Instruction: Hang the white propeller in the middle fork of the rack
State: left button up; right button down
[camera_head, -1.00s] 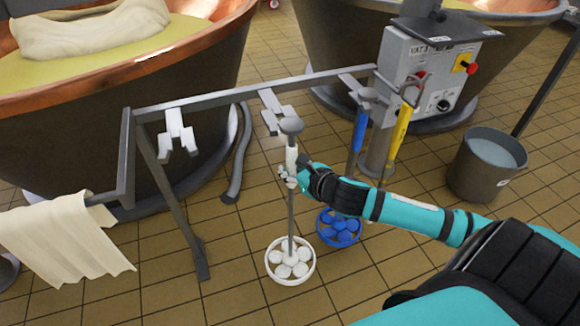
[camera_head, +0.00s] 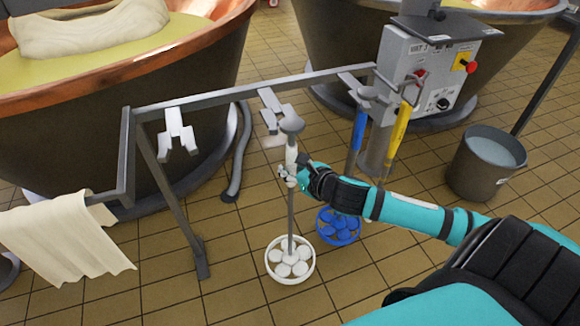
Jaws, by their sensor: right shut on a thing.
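The white propeller (camera_head: 290,262) hangs upright, its round white head with several discs low near the floor. Its shaft rises to a grey knob (camera_head: 291,125) at the top. My right gripper (camera_head: 289,173) is shut on the propeller's white grip just below the knob. The rack (camera_head: 225,92) is a grey bar frame with three forks. Its middle fork (camera_head: 271,108) is just left of and behind the knob; I cannot tell whether they touch. The left fork (camera_head: 178,132) is empty. My left gripper is not in view.
A blue propeller (camera_head: 339,226) hangs in the right fork (camera_head: 358,86), close to my right forearm. A yellow-handled tool (camera_head: 399,130) hangs by the control box (camera_head: 428,75). A cloth (camera_head: 62,235) drapes the rack's left end. A bucket (camera_head: 487,165) stands right; copper vats (camera_head: 190,90) stand behind.

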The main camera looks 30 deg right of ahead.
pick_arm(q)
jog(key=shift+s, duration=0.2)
pick_arm(e)
jog(key=shift+w+r, duration=0.1)
jog(key=shift+r, duration=0.05)
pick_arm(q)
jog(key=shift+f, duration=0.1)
pick_arm(e)
jog(key=shift+w, duration=0.25)
jog(key=shift+w+d, duration=0.1)
jog(key=shift+w, duration=0.1)
jog(key=shift+w+d, duration=0.1)
jog(key=shift+w, duration=0.4)
pick_arm(q)
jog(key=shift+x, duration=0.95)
jog(key=shift+p, duration=0.3)
pick_arm(e)
jog(key=shift+w, duration=0.1)
